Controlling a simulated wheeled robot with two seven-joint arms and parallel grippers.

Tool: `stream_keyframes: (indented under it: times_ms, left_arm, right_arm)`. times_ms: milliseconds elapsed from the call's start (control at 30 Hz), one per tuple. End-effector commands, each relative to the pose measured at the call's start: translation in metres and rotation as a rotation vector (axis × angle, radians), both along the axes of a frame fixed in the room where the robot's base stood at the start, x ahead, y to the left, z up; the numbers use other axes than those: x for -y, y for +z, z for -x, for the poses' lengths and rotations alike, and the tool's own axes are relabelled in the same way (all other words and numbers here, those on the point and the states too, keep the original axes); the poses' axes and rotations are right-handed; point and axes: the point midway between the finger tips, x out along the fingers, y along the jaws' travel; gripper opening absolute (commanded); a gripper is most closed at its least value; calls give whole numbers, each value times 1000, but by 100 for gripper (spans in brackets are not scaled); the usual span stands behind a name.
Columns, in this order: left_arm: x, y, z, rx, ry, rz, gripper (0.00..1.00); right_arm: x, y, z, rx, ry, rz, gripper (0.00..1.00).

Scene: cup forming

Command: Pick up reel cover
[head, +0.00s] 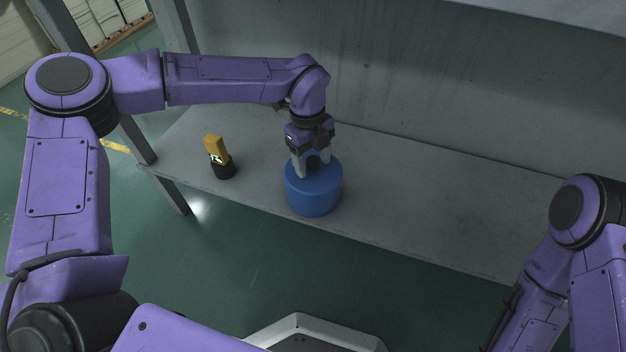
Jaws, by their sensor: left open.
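The reel cover appears to be the blue, round, drum-like piece (313,197) standing upright on the grey shelf, near its front edge. My left gripper (311,169) points down over its top. Its two pale fingers are open, one on each side of a small dark part at the middle of the blue top. I cannot tell whether the fingers touch that part. The far side of the blue top is partly hidden by the gripper. My right arm shows at the right edge, but its gripper is out of view.
A small yellow and black object (219,158) stands on the grey shelf (430,190), left of the blue piece. A grey wall panel (420,85) rises behind the shelf. A metal post (136,140) stands at its left end. The shelf right of the blue piece is clear.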

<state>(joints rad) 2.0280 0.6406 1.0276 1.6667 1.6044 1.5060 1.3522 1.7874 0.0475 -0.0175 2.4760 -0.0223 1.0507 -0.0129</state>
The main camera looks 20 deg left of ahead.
Motion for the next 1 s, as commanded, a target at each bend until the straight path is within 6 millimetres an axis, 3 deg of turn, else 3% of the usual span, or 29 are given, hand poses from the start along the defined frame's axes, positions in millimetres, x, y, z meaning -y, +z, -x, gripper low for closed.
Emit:
stream_keyframes:
  times_ms: [33, 233, 533, 667, 800, 1000]
  left_arm:
    - [0, 0, 0, 0, 0, 0, 63]
    - [0, 0, 0, -1, 0, -1, 0]
    - [0, 2, 0, 0, -1, 0, 0]
    - [0, 14, 0, 1, 0, 0, 0]
    - [-2, 45, 4, 2, 0, 1, 0]
    - [-20, 103, 47, 4, 0, 3, 0]
  right_arm:
    - [0, 0, 0, 0, 0, 0, 43]
    - [0, 0, 0, 1, -1, 0, 43]
    - [0, 1, 0, 3, -3, 1, 43]
    - [0, 7, -3, 35, -28, 13, 43]
    - [3, 24, -11, 115, -87, 40, 43]
    - [5, 52, -13, 116, -81, 44, 43]
